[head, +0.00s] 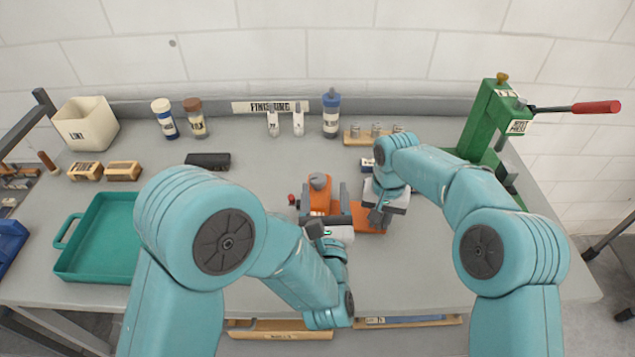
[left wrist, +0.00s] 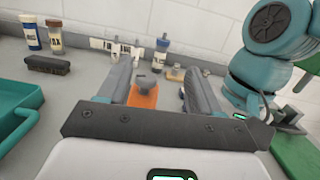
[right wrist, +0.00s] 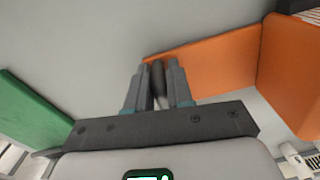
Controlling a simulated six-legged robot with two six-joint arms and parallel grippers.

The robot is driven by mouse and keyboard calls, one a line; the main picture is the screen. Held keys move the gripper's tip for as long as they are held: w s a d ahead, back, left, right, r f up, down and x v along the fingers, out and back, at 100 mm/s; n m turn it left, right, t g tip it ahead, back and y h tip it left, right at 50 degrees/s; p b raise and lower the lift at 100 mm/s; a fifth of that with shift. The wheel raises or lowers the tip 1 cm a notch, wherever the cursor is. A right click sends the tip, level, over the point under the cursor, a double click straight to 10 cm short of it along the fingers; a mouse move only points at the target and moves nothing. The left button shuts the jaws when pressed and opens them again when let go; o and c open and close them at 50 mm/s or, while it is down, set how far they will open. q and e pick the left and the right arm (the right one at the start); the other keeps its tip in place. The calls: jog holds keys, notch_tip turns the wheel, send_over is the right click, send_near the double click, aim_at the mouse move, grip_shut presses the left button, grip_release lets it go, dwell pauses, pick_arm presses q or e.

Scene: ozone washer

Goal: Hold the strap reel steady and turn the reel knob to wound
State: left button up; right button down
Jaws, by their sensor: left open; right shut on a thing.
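The strap reel is an orange unit with an upright orange block (head: 319,197) and a flat orange base (head: 368,219). A grey rounded knob (head: 319,181) tops the block and also shows in the left wrist view (left wrist: 146,81). My left gripper (head: 325,205) is open, its fingers either side of the orange block (left wrist: 143,97); I cannot tell if they touch it. My right gripper (right wrist: 157,75) is shut on a dark grey handle (right wrist: 158,82) beside the orange base (right wrist: 215,62). The wound mark is not readable.
A green press (head: 488,125) with a red-tipped lever stands at the right. A teal tray (head: 100,262) lies at the left. Bottles (head: 331,113), a dark brush (head: 208,160) and a block of metal pieces (head: 368,138) sit at the back. The bench between tray and reel is mostly clear.

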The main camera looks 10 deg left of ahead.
aim_at(317, 184)
pick_arm(q)
jog(key=s+a+f+g+h, duration=0.1)
jog(key=s+f, duration=0.3)
jog(key=s, duration=0.1)
jog(key=shift+m, duration=0.5)
jog(key=w, duration=0.4)
jog(key=w+a, duration=0.1)
jog(key=w, duration=0.7)
jog(key=shift+a+f, duration=0.2)
jog(key=shift+a, duration=0.05)
jog(key=c, duration=1)
